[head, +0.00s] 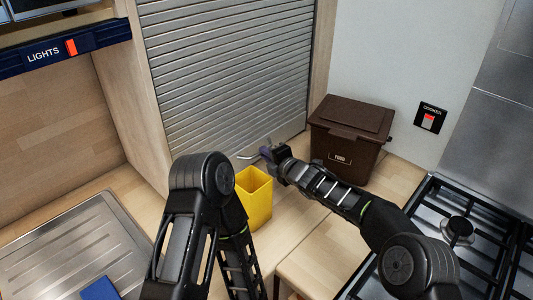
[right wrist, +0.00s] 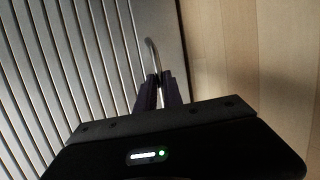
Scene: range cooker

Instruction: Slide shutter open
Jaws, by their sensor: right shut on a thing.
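The grey slatted shutter (head: 230,70) is down in its wooden frame, its lower edge near the counter. Its curved metal handle (head: 247,157) sticks out at the bottom. My right gripper (head: 267,153) is at the handle, with its fingers closed on it. In the right wrist view, the handle (right wrist: 152,53) rises from between the dark fingertips (right wrist: 157,88), beside the shutter slats (right wrist: 70,70).
A yellow open container (head: 254,200) stands on the counter just below the handle. A brown food bin (head: 350,135) stands right of the shutter. The hob (head: 458,230) is at the right, and a metal draining board (head: 75,250) is at the left.

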